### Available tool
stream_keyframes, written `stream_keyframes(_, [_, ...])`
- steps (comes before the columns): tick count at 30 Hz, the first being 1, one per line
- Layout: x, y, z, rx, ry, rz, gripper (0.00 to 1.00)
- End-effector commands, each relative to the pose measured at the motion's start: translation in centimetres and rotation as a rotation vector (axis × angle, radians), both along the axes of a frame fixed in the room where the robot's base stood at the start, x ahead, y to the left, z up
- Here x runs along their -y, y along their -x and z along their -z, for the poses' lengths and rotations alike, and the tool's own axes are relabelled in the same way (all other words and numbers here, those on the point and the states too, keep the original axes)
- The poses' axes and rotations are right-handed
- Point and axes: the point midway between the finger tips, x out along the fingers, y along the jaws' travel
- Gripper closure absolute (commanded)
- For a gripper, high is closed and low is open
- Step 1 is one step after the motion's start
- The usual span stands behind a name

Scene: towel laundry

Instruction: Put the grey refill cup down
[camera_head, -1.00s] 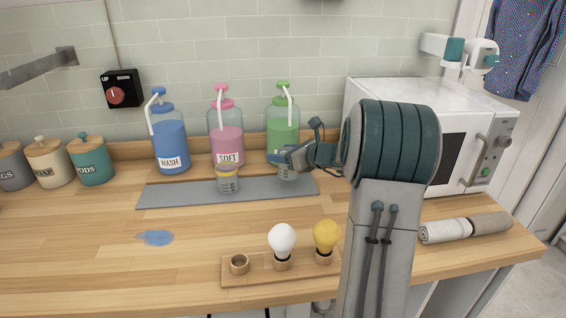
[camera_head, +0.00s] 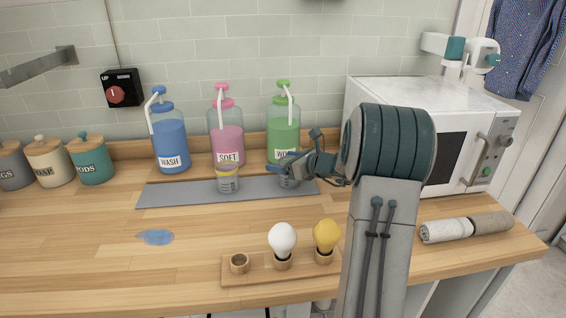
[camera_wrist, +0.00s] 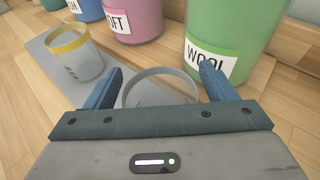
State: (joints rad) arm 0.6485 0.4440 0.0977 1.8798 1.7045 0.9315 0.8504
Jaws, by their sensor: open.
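The grey refill cup (camera_wrist: 160,88), clear with a grey rim, stands on the grey mat (camera_wrist: 50,82) in front of the green WOOL bottle (camera_wrist: 230,30). In the head view the cup (camera_head: 289,182) is mostly hidden by my gripper (camera_head: 279,170). In the wrist view my gripper (camera_wrist: 158,84) is open, with one blue finger on each side of the cup's rim. I cannot tell whether either finger touches the cup. A second clear cup with a yellow rim (camera_wrist: 75,53) stands on the mat to the left, also seen in the head view (camera_head: 228,180).
The pink SOFT bottle (camera_head: 227,135) and blue WASH bottle (camera_head: 170,145) stand behind the mat. A wooden holder (camera_head: 240,279) with a white bulb (camera_head: 282,239) and a yellow bulb (camera_head: 326,236) is in front. A blue puddle (camera_head: 156,237) lies at left. The microwave (camera_head: 440,140) is right.

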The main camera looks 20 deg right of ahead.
Motion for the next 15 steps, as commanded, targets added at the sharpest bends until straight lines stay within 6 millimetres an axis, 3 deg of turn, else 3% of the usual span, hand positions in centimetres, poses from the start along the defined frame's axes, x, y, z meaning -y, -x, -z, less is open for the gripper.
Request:
stream_keyframes(5, [0.4, 0.6, -0.6, 0.001, 0.002, 0.003, 0.22])
stream_keyframes(15, [3.4, 6.9, -2.7, 0.001, 0.002, 0.004, 0.22])
